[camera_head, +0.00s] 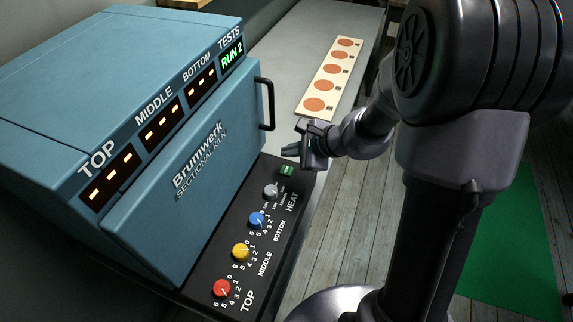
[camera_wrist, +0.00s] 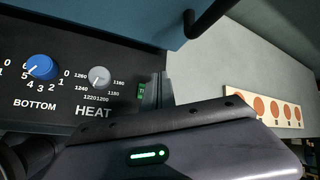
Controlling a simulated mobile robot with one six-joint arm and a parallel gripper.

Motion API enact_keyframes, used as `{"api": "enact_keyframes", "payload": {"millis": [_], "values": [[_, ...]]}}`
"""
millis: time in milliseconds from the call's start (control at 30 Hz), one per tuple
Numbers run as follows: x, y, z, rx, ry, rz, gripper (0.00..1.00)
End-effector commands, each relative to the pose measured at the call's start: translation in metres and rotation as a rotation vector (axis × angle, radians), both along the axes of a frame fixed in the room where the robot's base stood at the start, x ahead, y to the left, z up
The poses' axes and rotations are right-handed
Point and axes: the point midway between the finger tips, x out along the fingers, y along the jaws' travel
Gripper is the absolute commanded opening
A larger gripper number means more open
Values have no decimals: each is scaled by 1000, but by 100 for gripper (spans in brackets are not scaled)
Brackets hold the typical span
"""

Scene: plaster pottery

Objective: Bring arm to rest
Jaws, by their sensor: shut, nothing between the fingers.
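My gripper (camera_head: 290,151) is in the middle of the head view, at the end of my bent arm. Its fingers are together, empty, and point left towards the kiln. It appears close to the kiln's black door handle (camera_head: 267,104) and the green button (camera_head: 287,170); I cannot tell whether it touches anything. In the wrist view the dark fingers (camera_wrist: 158,91) stand in front of part of the green button (camera_wrist: 141,91). The blue kiln (camera_head: 190,170) has its door shut. Its top, middle and bottom displays show dashes, and the tests display (camera_head: 232,54) reads RUN 2.
The black control panel (camera_head: 240,215) carries red (camera_head: 222,288), yellow (camera_head: 241,251), blue (camera_head: 257,219) and grey (camera_head: 271,190) knobs. A pale board (camera_head: 314,117) with several orange discs lies on the grey counter (camera_head: 299,60). A green mat (camera_head: 510,250) covers floor at right.

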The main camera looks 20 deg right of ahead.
Motion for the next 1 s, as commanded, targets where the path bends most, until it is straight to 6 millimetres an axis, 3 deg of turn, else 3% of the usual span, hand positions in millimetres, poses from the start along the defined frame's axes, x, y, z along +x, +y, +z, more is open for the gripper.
{"api": "enact_keyframes", "payload": {"millis": [100,667,767,867,900,1000], "values": [[0,0,10,0,0,0,0],[0,0,8,0,0,0,0],[-5,10,23,-22,-25,54,0],[-38,45,73,-125,-105,267,0],[-62,61,96,-199,-146,389,0],[-132,84,134,-417,-222,672,0]]}}
